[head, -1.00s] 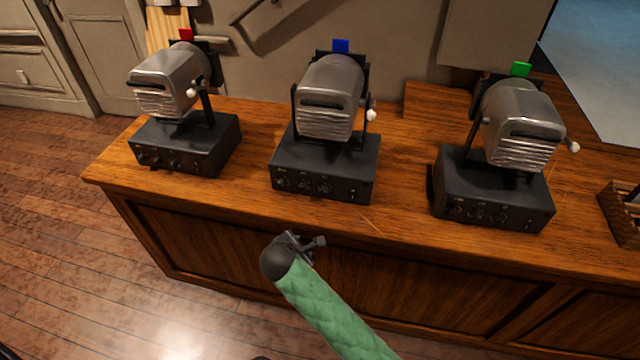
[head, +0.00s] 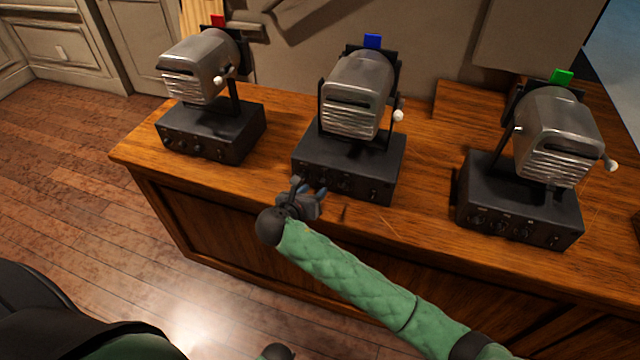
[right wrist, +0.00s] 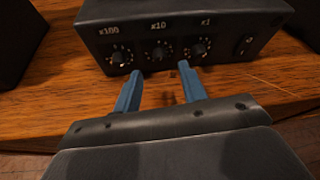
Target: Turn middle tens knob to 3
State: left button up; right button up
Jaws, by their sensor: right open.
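The middle lamp (head: 356,95) has a blue tab on top and stands on a black box (head: 300,160). In the right wrist view the box front (right wrist: 180,22) has dials marked x100, x10 and x1. The x10 tens knob (right wrist: 159,53) lies ahead of the gap between my fingers, apart from them. My right gripper (right wrist: 160,80) is open and empty, its blue fingers just short of the box front. In the head view my right gripper (head: 318,190) is at the desk's front edge, by the box's lower left. The tens knob's pointer is too small to read. My left gripper is not in view.
The x100 knob (right wrist: 121,57) and x1 knob (right wrist: 198,49) sit close on either side. A red-tabbed lamp (head: 200,68) stands left and a green-tabbed lamp (head: 556,135) right on the wooden desk (head: 420,215). Bare desk lies between the boxes.

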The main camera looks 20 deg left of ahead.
aim_at(321, 184)
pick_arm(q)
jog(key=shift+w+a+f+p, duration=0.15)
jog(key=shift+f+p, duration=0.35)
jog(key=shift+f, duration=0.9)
pick_arm(e)
jog(key=shift+x, duration=2.35)
grip_shut()
